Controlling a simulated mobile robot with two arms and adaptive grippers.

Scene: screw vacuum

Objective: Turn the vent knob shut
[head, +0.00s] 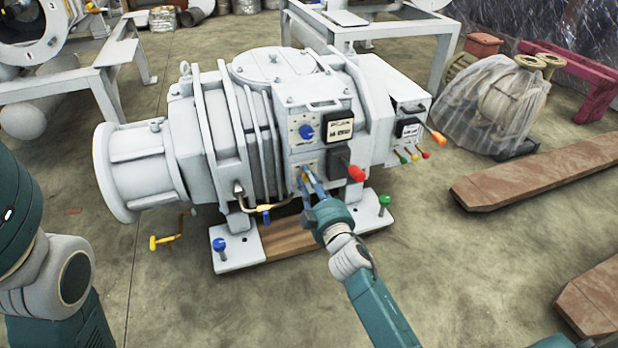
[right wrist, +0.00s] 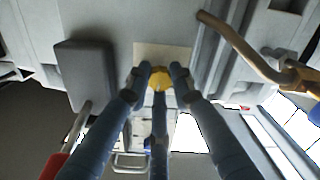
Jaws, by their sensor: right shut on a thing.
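The screw vacuum pump (head: 262,120) is a large white machine in the middle of the head view. A small yellow knob (right wrist: 159,78) sits on a pale plate on the pump's front, seen in the right wrist view; I take it for the vent knob. My right gripper (head: 306,174) reaches up to the pump from below, and its fingers (right wrist: 159,76) are shut around the yellow knob. The fingers mostly hide the knob in the head view. Its turn position cannot be read. My left arm shows at the left edge, but its gripper is out of view.
A blue knob (head: 306,131) is just above the right gripper. A dark box (head: 338,160) with a red-ended handle (head: 356,173) is close on the right; a bent pipe (head: 272,206) is on the left. Wooden beams (head: 530,178) lie on the floor at right.

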